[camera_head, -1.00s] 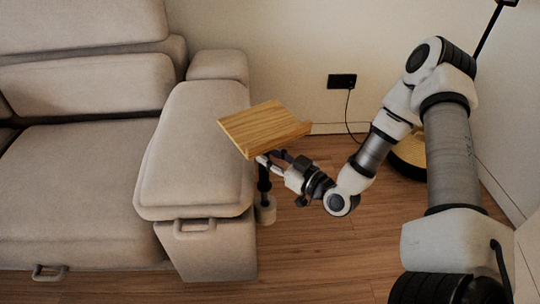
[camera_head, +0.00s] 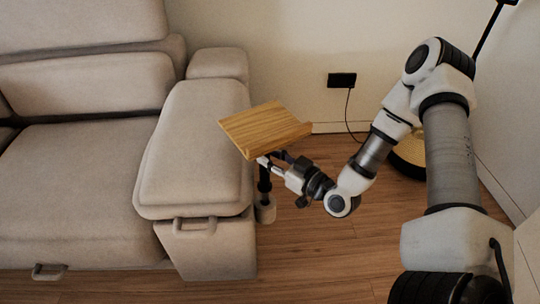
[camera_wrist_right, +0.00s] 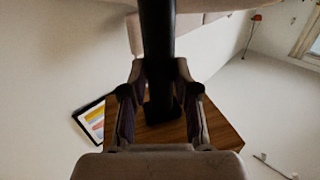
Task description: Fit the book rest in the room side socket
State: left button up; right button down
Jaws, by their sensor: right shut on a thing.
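The book rest is a tilted wooden board (camera_head: 265,128) with a raised lip, on a black post (camera_head: 264,182). My right gripper (camera_head: 268,160) is shut on the post just under the board. In the right wrist view the post (camera_wrist_right: 158,45) runs between the two fingers (camera_wrist_right: 158,95), with the wooden board (camera_wrist_right: 222,132) behind them. A pale round socket (camera_head: 266,211) sits beside the sofa arm, below the board. The post's lower end meets the socket in the picture; I cannot tell whether it is inside or just above. My left gripper is not in view.
The beige sofa (camera_head: 85,185) and its wide arm (camera_head: 192,150) stand close on the left of the book rest. A wall outlet (camera_head: 342,80) with a hanging cord is behind. The wooden floor (camera_head: 320,255) in front is clear.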

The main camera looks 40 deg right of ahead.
jog(key=shift+f+b, duration=2.95)
jog(key=shift+f, duration=0.5)
jog(key=c, duration=0.8)
grip_release()
jog(key=shift+r, duration=0.1)
send_near(268, 174)
jog(key=shift+x, duration=0.9)
